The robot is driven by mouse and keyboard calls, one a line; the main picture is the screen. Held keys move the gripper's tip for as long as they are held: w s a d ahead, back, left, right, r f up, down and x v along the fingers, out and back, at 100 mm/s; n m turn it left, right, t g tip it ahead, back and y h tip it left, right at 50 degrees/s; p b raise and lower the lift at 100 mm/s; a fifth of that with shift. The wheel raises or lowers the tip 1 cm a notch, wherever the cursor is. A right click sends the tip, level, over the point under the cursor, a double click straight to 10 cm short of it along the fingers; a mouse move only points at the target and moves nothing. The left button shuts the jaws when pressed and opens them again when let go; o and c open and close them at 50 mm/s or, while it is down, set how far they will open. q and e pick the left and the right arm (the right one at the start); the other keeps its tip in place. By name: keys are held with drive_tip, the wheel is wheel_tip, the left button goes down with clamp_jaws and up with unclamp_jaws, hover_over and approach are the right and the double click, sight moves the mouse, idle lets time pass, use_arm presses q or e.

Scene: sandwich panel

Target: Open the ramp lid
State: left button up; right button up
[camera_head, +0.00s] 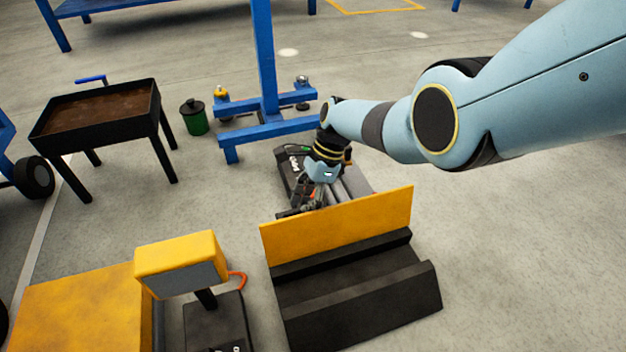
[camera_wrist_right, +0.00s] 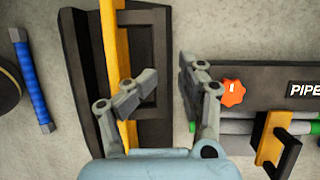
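No part is clearly marked as a ramp lid. A yellow panel (camera_head: 340,222) stands upright in a black stepped base (camera_head: 355,300) on the floor. In the wrist view the panel's yellow edge (camera_wrist_right: 113,40) runs along the base (camera_wrist_right: 145,45). My right gripper (camera_head: 312,195) is low behind the panel, partly hidden by it. In the wrist view this gripper (camera_wrist_right: 168,72) is open, with nothing between its fingers. Its left finger overlaps the panel's edge; contact cannot be told. My left gripper is not in view.
A dark case (camera_wrist_right: 270,95) lettered "PIPE" lies beside my right gripper, with an orange knob (camera_wrist_right: 231,93) and a yellow handle (camera_wrist_right: 270,140). A blue stand (camera_head: 268,125) is behind. A yellow box (camera_head: 85,310) and yellow-headed device (camera_head: 182,250) stand left. Floor at right is clear.

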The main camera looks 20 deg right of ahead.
drive_tip(key=v, duration=1.2)
drive_tip(key=shift+w, duration=0.15)
drive_tip(key=shift+c, duration=0.3)
